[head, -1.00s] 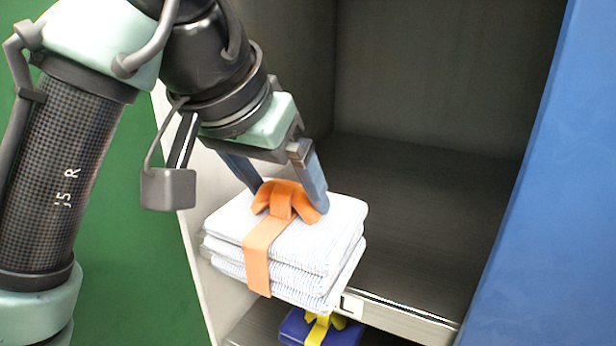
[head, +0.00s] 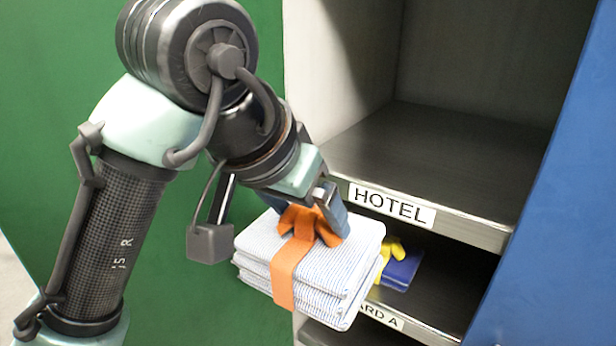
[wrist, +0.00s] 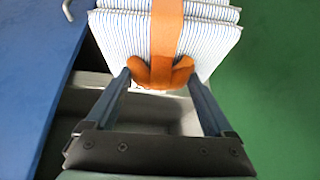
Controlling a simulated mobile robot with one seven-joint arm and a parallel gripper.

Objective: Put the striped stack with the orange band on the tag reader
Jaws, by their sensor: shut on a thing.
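The striped stack (head: 345,262) is a pile of folded white cloth with thin blue stripes, bound by an orange band (head: 288,270) with an orange knot on top. My gripper (head: 318,222) is shut on the orange knot and holds the stack in the air, in front of the shelves. In the wrist view the two fingers (wrist: 160,84) grip the knot from both sides, and the striped stack (wrist: 205,40) hangs beyond them. No tag reader can be made out in these frames.
A shelf labelled HOTEL (head: 392,204) is empty where visible. On the shelf below lies a blue bundle (head: 402,270) with a yellow band, close behind the stack. A blue panel (head: 545,220) borders the right; a green surface (head: 190,290) lies to the left.

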